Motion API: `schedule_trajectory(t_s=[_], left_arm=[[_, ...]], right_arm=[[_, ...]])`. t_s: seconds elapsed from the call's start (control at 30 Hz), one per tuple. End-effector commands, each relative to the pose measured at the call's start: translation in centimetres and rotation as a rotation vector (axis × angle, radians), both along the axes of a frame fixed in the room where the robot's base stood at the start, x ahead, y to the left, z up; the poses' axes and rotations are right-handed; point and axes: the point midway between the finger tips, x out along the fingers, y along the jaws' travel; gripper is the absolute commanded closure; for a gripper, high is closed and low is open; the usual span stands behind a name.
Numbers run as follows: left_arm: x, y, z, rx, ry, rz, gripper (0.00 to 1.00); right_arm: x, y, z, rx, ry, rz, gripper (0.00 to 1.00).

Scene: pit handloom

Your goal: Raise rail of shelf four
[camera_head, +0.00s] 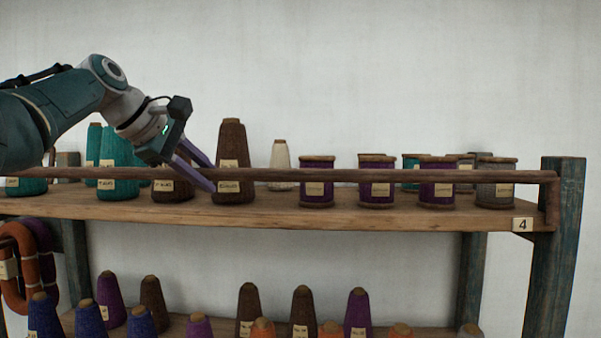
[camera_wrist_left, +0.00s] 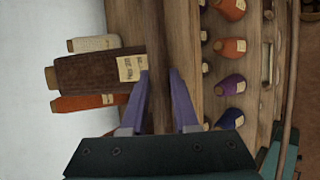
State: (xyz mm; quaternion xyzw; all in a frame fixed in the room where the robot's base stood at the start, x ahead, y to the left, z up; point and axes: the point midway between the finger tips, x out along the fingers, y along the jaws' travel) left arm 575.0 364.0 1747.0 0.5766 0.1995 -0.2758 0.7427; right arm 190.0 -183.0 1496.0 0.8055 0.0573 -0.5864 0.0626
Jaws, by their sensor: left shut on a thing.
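The rail (camera_head: 400,176) of shelf four is a thin brown bar along the shelf's front. It runs level above the board, in front of the yarn, and its right end bends down beside the post. The shelf board (camera_head: 400,212) has a tag "4" (camera_head: 523,224) at its right end. My left gripper (camera_head: 212,177) is shut on the rail, in front of a tall brown cone (camera_head: 232,145). In the left wrist view the rail (camera_wrist_left: 158,100) passes between the two purple fingers (camera_wrist_left: 160,95). My right gripper is not in view.
Several spools, such as a purple one (camera_head: 317,190), and teal cones (camera_head: 117,150) stand on the board behind the rail. A lower shelf holds several cones (camera_head: 248,308). A blue-grey post (camera_head: 560,250) stands at the right. Above the yarn there is bare wall.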

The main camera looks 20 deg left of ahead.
Motion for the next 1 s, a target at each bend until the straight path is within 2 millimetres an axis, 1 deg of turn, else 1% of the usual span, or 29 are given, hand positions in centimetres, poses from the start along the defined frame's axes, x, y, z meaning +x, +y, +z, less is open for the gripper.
schedule_trajectory(t_s=[0.03, 0.27, 0.5, 0.63, 0.77, 0.83, 0.9, 1.0], left_arm=[[0.2, 0.0, 0.1, 0.003, -0.009, 0.004, 0.68], [0.1, 0.0, 0.0, 0.003, -0.007, 0.003, 0.42], [0.1, 0.1, 0.0, 0.003, -0.006, 0.003, 0.42], [-0.3, 0.2, 0.1, 0.004, -0.008, 0.002, 0.42], [-1.4, 0.5, 0.8, 0.006, -0.012, 0.003, 0.42], [-2.3, 0.7, 1.3, 0.007, -0.014, 0.004, 0.42], [-3.4, 1.0, 2.1, 0.007, -0.014, 0.004, 0.42], [-4.9, 1.3, 3.4, 0.005, -0.014, 0.004, 0.42]], right_arm=[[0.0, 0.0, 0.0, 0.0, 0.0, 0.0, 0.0], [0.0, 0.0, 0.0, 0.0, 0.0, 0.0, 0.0], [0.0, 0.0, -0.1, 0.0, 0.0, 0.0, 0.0], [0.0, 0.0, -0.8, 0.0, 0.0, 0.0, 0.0], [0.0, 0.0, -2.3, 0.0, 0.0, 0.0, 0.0], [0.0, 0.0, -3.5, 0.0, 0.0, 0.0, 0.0], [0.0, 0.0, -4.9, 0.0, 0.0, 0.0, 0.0], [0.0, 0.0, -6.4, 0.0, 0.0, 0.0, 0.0]])
